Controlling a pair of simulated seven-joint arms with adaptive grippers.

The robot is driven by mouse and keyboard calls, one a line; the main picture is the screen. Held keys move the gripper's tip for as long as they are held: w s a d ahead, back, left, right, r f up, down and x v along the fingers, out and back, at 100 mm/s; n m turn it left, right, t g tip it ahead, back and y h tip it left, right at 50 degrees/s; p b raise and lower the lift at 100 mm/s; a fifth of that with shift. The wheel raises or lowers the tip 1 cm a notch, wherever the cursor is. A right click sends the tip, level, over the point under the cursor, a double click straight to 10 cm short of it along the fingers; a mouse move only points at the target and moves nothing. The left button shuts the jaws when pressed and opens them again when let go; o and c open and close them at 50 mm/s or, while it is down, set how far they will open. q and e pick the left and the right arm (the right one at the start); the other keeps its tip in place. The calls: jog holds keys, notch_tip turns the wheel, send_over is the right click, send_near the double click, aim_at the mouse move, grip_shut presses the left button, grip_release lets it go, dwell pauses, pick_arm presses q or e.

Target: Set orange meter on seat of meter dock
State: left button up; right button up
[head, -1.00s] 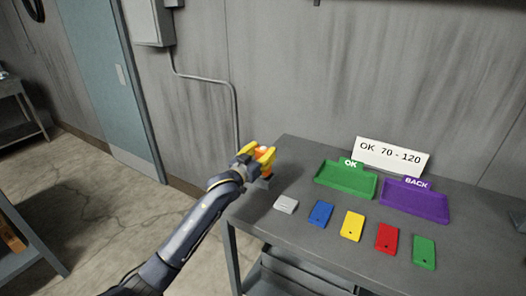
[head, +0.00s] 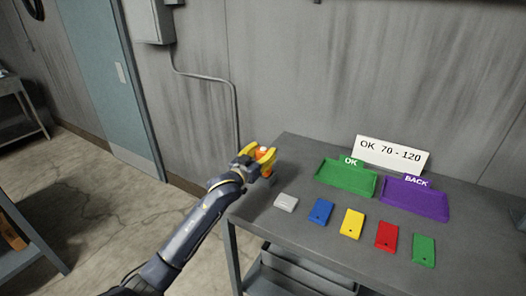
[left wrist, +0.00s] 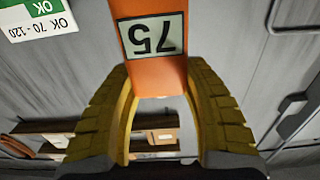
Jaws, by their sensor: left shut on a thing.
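The orange meter (left wrist: 155,65) is between the yellow fingers of my left gripper (left wrist: 162,100) in the left wrist view. Its pale display reads 75, upside down in that view. In the head view my left gripper (head: 259,157) is shut on the meter at the left end of the bench, and only a little orange shows between the fingers. A small dark grey piece, perhaps the meter dock (head: 269,177), shows just below the gripper. Its seat is hidden, and I cannot tell whether the meter touches it. My right gripper is not in view.
On the grey bench (head: 300,240) lie grey (head: 286,202), blue (head: 321,211), yellow (head: 352,223), red (head: 387,236) and green (head: 424,250) pieces in a row. Behind them are a green OK tray (head: 345,188), a purple BACK tray (head: 415,209) and a white sign (head: 392,156) reading OK 70 - 120.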

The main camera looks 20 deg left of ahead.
pick_arm(q)
jog(key=shift+f, duration=0.7)
dwell(1.2)
jog(key=o, duration=1.3)
jog(key=shift+o, duration=0.2)
jog(key=shift+s, duration=0.15)
